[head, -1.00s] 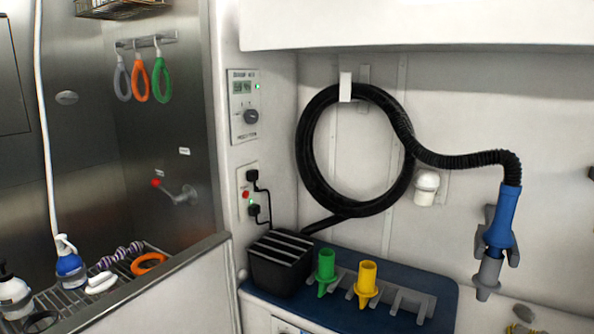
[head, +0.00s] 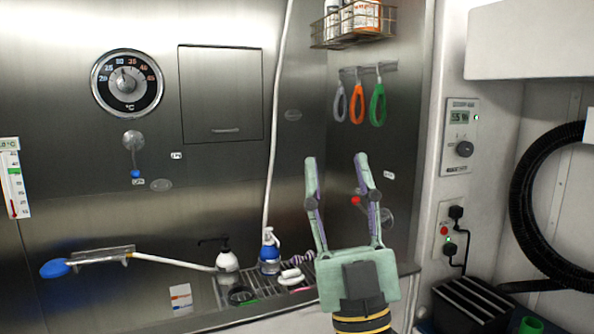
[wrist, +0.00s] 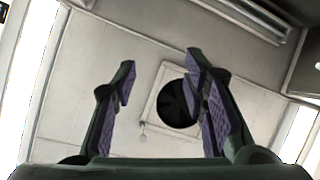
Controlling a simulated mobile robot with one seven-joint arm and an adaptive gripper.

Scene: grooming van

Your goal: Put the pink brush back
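I cannot make out a pink brush for sure in either view. A small pinkish bit (head: 300,289) shows on the wire rack (head: 262,296) beside a white brush-like item (head: 290,276), too small to name. My gripper (head: 337,172) is raised in the middle of the head view, fingers pointing up, open and empty. It hides part of the tub wall and the rack's right end. In the wrist view, my gripper (wrist: 163,82) has its fingers apart with only the ceiling and a round dark vent beyond them.
A pump bottle (head: 227,262) and blue spray bottle (head: 269,252) stand on the rack. Coloured loops (head: 358,100) hang on hooks. A black slotted box (head: 470,302) stands at lower right.

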